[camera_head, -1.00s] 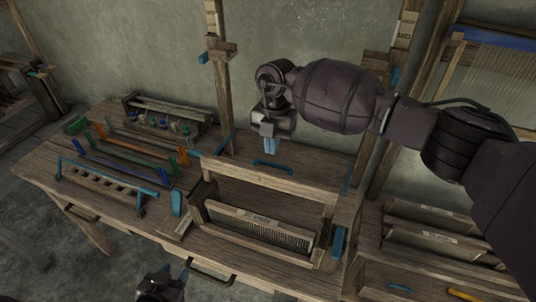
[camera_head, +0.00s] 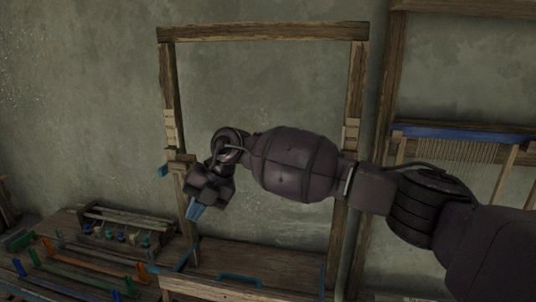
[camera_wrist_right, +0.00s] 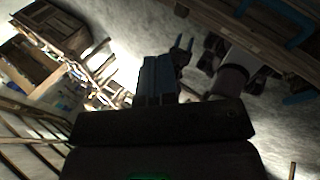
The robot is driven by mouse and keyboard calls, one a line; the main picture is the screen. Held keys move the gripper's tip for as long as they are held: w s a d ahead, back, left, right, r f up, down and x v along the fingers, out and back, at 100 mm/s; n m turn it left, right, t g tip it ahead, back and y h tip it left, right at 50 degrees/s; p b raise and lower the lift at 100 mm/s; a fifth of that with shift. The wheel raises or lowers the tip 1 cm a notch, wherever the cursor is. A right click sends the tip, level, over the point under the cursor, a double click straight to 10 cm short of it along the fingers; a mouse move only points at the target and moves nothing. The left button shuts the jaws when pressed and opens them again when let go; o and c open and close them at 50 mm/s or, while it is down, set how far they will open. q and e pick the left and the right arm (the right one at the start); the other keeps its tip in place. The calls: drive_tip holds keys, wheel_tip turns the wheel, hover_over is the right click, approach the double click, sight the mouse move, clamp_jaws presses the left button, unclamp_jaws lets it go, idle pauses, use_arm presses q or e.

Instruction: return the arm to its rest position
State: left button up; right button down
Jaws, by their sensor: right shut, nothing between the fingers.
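My right arm (camera_head: 300,165) reaches in from the right across the head view. My right gripper (camera_head: 195,211) points down beside the left post of the wooden frame, with its blue fingers together and nothing seen between them. It hangs above the bench and appears clear of it. The same blue fingers (camera_wrist_right: 157,78) show in the right wrist view. My left gripper is not in the head view now. A small two-pronged gripper (camera_wrist_right: 181,50) shows in the right wrist view, probably my left one, with its prongs apart.
A tall wooden frame (camera_head: 265,32) stands behind my right arm. A rack with bobbins (camera_head: 125,232) and several coloured bars lie on the bench at the lower left. A loom with a blue bar (camera_head: 465,131) stands at the right. The wall area above is free.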

drive_tip(key=s+a+r+n+g+y, duration=0.1)
drive_tip(key=s+a+r+n+y, duration=0.1)
drive_tip(key=s+a+r+y, duration=0.45)
wheel_tip(320, 180, up, 8)
drive_tip(key=w+d+m+t+y, duration=0.2)
drive_tip(key=w+m+y, duration=0.15)
drive_tip(key=y, duration=0.45)
drive_tip(key=w+d+f+m+t, duration=0.3)
drive_tip(key=w+d+m+t, duration=0.1)
drive_tip(key=d+m+t, duration=0.7)
drive_tip(key=d+f+m+t+h, duration=0.8)
drive_tip(key=d+f+m+h, duration=0.5)
drive_tip(key=d+f+m, duration=0.5)
drive_tip(key=s+d+f+m+g+h, duration=0.1)
drive_tip(key=s+d+f+m+h, duration=0.1)
drive_tip(key=s+d+f, duration=0.3)
drive_tip(key=s+d+f+m+g+h, duration=0.15)
drive_tip(key=d+f, duration=0.25)
drive_tip(key=f, duration=0.4)
drive_tip(key=s+d+f+m+g+h, duration=0.1)
drive_tip(key=s+d+f+g+h, duration=0.1)
drive_tip(key=s+d+f, duration=0.3)
drive_tip(key=s+d+f+m+g+h, duration=0.2)
drive_tip(key=s+d+f, duration=0.3)
drive_tip(key=s+f, duration=0.6)
drive_tip(key=s, duration=0.6)
drive_tip(key=shift+d+h, duration=0.25)
drive_tip(key=shift+h, duration=0.05)
